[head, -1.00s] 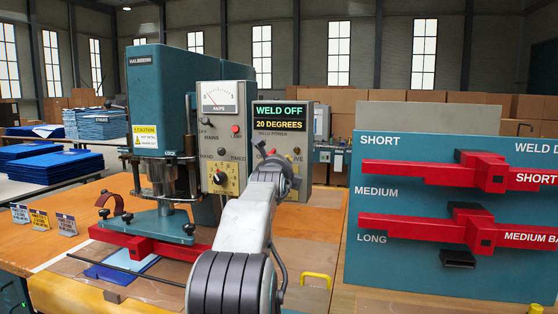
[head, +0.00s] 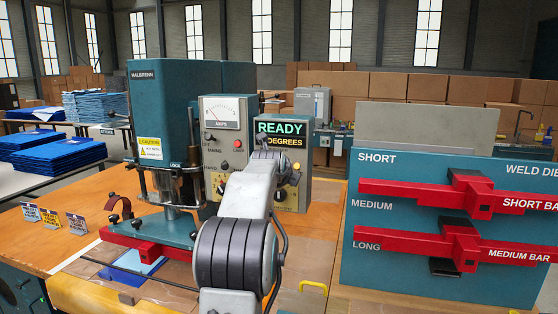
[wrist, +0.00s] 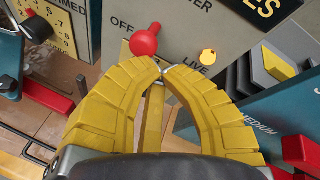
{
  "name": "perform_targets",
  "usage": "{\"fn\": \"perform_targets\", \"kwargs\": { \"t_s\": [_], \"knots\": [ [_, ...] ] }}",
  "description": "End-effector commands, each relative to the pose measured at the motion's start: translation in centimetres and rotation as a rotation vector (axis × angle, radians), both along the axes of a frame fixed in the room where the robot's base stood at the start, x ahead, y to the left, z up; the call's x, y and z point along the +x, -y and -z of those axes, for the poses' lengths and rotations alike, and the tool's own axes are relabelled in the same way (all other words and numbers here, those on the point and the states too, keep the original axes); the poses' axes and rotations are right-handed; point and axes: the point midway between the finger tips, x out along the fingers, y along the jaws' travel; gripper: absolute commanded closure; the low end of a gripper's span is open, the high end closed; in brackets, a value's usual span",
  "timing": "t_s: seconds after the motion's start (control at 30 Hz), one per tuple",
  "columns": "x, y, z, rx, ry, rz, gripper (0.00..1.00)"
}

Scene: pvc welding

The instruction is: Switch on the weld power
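The weld power box (head: 291,194) stands right of the welding press, and its display (head: 280,134) reads READY above DEGREES, partly hidden by my arm. In the wrist view, the weld power switch is a red ball knob (wrist: 145,42) on the panel, close beside the word OFF. A yellow lamp (wrist: 208,56) sits by the word LIVE and looks lit. My gripper (wrist: 161,67) has its yellow fingertips together, just below the knob, with nothing visible between them. I cannot tell whether they touch the knob. In the head view my gripper (head: 285,165) is in front of the box.
The teal press (head: 160,105) and the control panel with the amps meter (head: 222,112) stand left of my arm. A teal rack (head: 410,262) with red weld dies is at the right. A blue sheet (head: 148,268) lies under the press.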

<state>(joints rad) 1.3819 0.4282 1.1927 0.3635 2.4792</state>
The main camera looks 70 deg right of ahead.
Motion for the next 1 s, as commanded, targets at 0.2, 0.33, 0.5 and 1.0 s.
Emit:
{"fn": "perform_targets", "kwargs": {
  "t_s": [0.2,0.33,0.5,1.0],
  "knots": [
    [0.1,0.1,-1.3,0.108,-0.005,0.006,1.0],
    [0.1,0.0,-0.6,0.122,-0.005,0.007,1.0],
    [0.1,0.0,-0.7,0.119,-0.005,0.007,1.0],
    [0.1,0.0,-2.3,0.118,-0.005,0.007,1.0]
  ]
}}
